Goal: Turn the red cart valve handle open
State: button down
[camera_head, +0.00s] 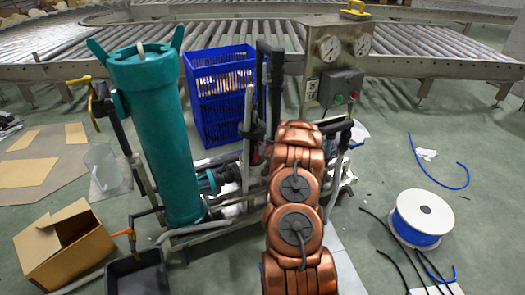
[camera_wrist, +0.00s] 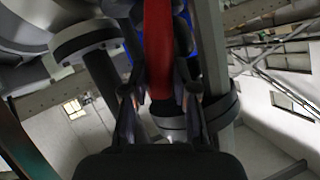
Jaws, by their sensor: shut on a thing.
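The red valve handle (camera_wrist: 158,45) shows in the wrist view as a long red bar running up from between my fingers to the top edge. My gripper (camera_wrist: 160,92) is shut on it, with one dark finger on each side. A dark round pipe flange lies behind the handle. In the head view my copper-coloured arm reaches to the cart and hides my gripper and most of the valve. The cart (camera_head: 190,236) carries a tall teal filter housing (camera_head: 155,130) and a gauge panel (camera_head: 318,62).
A blue crate (camera_head: 221,128) stands behind the cart. An open cardboard box (camera_head: 62,247) and a black bin (camera_head: 138,274) are at the lower left. A cable spool (camera_head: 421,217) and loose cables lie on the right floor. A roller conveyor (camera_head: 430,42) crosses the back.

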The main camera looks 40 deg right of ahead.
jog(key=shift+w+a+n+g+h+b, duration=0.15)
jog(key=shift+a+n+h+b, duration=0.15)
jog(key=shift+n+h+b, duration=0.3)
jog(key=shift+w+a+n+g+h+b, duration=0.15)
jog(key=shift+a+n+h+b, duration=0.2)
jog(key=shift+n, duration=0.35)
jog(key=shift+r+h, duration=0.1)
jog(key=shift+h, duration=0.15)
jog(key=c, duration=0.9)
grip_release()
jog(key=shift+s, duration=0.1)
jog(key=v, duration=1.2)
